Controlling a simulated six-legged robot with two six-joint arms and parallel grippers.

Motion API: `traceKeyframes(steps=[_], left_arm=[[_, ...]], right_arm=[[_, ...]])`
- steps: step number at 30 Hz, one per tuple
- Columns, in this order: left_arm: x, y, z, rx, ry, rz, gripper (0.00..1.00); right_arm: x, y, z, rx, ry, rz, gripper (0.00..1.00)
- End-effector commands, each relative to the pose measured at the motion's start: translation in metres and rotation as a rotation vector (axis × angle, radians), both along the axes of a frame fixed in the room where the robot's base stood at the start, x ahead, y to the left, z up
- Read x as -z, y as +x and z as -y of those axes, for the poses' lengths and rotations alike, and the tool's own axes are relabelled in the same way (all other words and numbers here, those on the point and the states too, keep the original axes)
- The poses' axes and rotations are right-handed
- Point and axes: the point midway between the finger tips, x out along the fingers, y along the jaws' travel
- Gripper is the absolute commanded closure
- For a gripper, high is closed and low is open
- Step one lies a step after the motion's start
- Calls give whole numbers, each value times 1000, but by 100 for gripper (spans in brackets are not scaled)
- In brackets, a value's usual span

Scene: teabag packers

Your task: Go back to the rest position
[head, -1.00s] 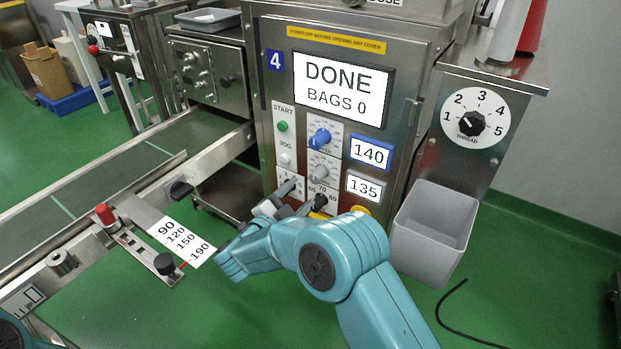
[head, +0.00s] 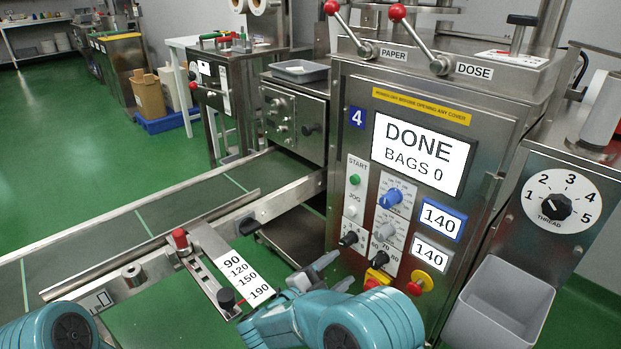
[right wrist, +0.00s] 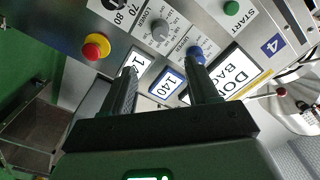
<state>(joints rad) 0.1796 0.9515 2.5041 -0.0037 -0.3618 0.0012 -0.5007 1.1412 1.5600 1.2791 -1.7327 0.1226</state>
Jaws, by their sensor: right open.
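My right gripper (head: 334,272) is in the lower middle of the head view, in front of the lower part of machine 4 (head: 345,210). Its jaws are open with nothing between them. In the right wrist view the two dark fingers of the right gripper (right wrist: 163,66) stand apart, pointing at the control panel (right wrist: 185,22). My left arm shows only as a teal joint at the bottom left of the head view; its gripper is out of view. The machine's screen (head: 420,155) reads DONE, BAGS 0. Two small displays (head: 441,219) (head: 430,254) both read 140.
A red and yellow stop button (head: 419,283) and knobs sit close to my right gripper. A grey bin (head: 500,305) hangs at the right under the thread dial (head: 556,207). A conveyor (head: 130,235) with a 90–190 scale (head: 232,263) runs left. Green floor lies open beyond.

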Motion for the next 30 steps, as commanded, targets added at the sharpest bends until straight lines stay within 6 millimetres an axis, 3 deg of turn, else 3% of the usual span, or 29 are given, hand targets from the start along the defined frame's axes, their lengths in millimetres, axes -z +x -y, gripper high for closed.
traceKeyframes(steps=[2,4,6,8,9,12,15,20,26,27,30], left_arm=[[0,0,0,0,0,0,41],[0,0,0,0,0,0,41],[0,0,0,0,0,0,41],[0,0,0,0,0,0,41],[0,0,0,0,0,0,41],[0,0,0,0,0,0,41],[0,0,0,0,0,0,41],[0,0,0,0,0,0,41],[0,0,0,0,0,0,41],[-19,0,0,-1,0,-1,41],[-49,0,0,1,0,0,41]], right_arm=[[9,5,6,-35,-2,-30,41],[31,14,16,-123,-4,-104,41],[72,21,30,-281,5,-248,41],[120,13,39,-452,29,-420,41],[151,-1,41,-566,55,-540,41],[211,-55,39,-812,134,-803,41],[245,-116,34,-997,214,-1003,41],[266,-203,26,-1216,324,-1227,41],[265,-296,21,-1435,448,-1430,41],[245,-298,20,-1445,446,-1435,41],[216,-296,19,-1443,442,-1432,41]])
